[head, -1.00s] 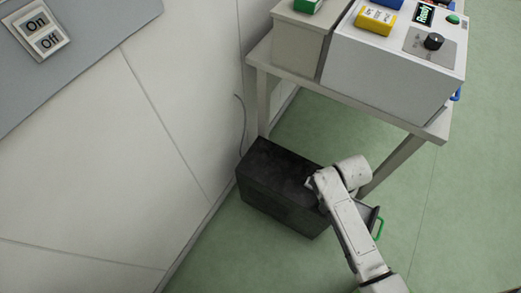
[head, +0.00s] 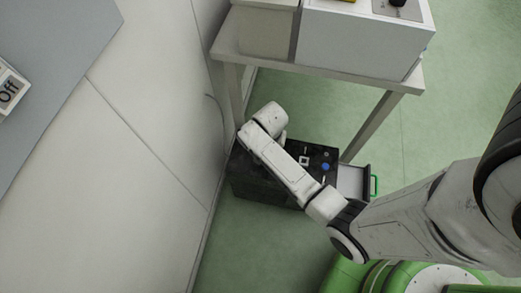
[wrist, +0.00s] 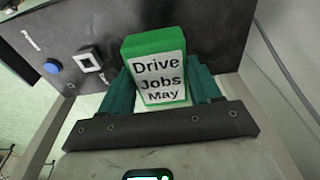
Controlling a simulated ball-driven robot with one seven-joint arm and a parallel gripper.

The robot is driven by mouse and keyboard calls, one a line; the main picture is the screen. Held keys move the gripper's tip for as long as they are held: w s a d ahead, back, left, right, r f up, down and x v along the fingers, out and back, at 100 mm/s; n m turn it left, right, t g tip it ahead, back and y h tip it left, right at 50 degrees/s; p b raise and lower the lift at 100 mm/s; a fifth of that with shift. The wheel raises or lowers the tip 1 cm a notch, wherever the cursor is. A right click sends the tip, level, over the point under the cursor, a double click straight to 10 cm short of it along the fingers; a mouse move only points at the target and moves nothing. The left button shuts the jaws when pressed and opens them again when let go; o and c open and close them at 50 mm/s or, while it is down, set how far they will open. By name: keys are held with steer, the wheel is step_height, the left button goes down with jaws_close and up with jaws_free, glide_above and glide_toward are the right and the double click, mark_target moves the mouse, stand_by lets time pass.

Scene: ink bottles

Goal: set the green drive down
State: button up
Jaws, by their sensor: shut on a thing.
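The green drive (wrist: 158,44) is in my gripper (wrist: 160,95) in the wrist view. It has a white label reading "Drive Jobs May". The two teal fingers are shut on its sides. Behind it is the dark face of the black cabinet (wrist: 75,28), which carries a blue button (wrist: 53,64) and a white square (wrist: 90,61). In the head view my arm reaches over the black cabinet (head: 260,192), and the drive is hidden there. I cannot tell whether the drive touches the cabinet.
A drawer (head: 352,181) with a green handle (head: 375,185) stands open at the cabinet's right. A pale table (head: 325,67) carrying grey-white equipment (head: 355,42) stands behind. A pale wall is on the left.

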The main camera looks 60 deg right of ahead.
steer(key=w+f, duration=0.1)
steer(key=w+f+b, duration=0.1)
steer(key=f, duration=0.1)
steer(key=w+f, duration=0.1)
steer(key=shift+w+d+f+b, duration=0.15)
steer(key=shift+w+f+b, duration=0.15)
steer(key=shift+f, duration=0.1)
step_height(320, 180, down, 3)
steer(key=shift+b, duration=0.55)
steer(key=shift+c, duration=1.9)
steer(key=o, duration=1.5)
steer(key=shift+o, duration=0.2)
step_height(320, 180, up, 12)
steer(key=a+p, duration=0.1)
steer(key=p, duration=0.3)
steer(key=s+a+r+n, duration=0.5)
steer(key=s+n, duration=0.1)
steer(key=s, duration=0.1)
steer(key=s+a+r+n+y, duration=0.1)
steer(key=s+a+r+n, duration=0.4)
steer(key=s+n, duration=0.2)
steer(key=shift+s+a+r+n, duration=0.25)
steer(key=shift+s+n, duration=0.05)
steer(key=shift+s, duration=0.5)
